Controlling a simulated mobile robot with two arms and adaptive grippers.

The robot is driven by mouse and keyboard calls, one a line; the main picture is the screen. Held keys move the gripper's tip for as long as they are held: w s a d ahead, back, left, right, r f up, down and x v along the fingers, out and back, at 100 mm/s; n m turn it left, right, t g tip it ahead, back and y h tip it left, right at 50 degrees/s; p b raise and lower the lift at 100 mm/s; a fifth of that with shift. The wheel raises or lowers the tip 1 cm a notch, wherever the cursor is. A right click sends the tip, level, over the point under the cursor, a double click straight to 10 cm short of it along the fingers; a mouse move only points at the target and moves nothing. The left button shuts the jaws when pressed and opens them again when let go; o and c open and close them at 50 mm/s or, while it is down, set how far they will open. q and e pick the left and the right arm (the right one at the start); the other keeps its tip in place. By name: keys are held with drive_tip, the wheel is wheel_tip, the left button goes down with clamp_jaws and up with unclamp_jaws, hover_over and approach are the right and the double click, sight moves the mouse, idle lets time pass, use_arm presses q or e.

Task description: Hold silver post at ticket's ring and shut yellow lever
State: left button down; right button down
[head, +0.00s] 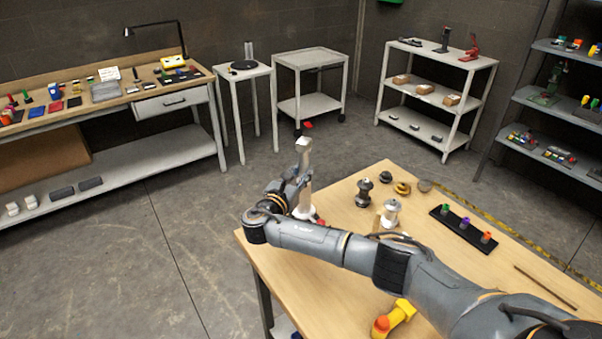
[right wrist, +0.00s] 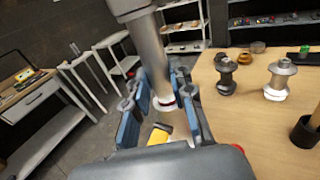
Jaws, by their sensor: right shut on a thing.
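A yellow piece (right wrist: 159,134), perhaps the lever, shows below the ring, partly hidden by the gripper. A white card (head: 110,74) on the back bench has unreadable writing. My left gripper is out of view.
On the wooden table (head: 345,205) stand a dark spool (head: 364,193), a silver spool (head: 391,213) and a black rack (head: 463,229) with coloured pieces. A yellow and orange tool (head: 394,318) lies at the front edge, beside my right arm. Shelves and carts stand behind.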

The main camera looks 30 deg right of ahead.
drive_tip(key=shift+f, duration=0.4)
drive_tip(key=c, duration=1.1)
unclamp_jaws()
drive_tip(key=shift+o, duration=0.2)
drive_tip(key=shift+s, duration=0.1)
drive_tip(key=v, duration=1.2)
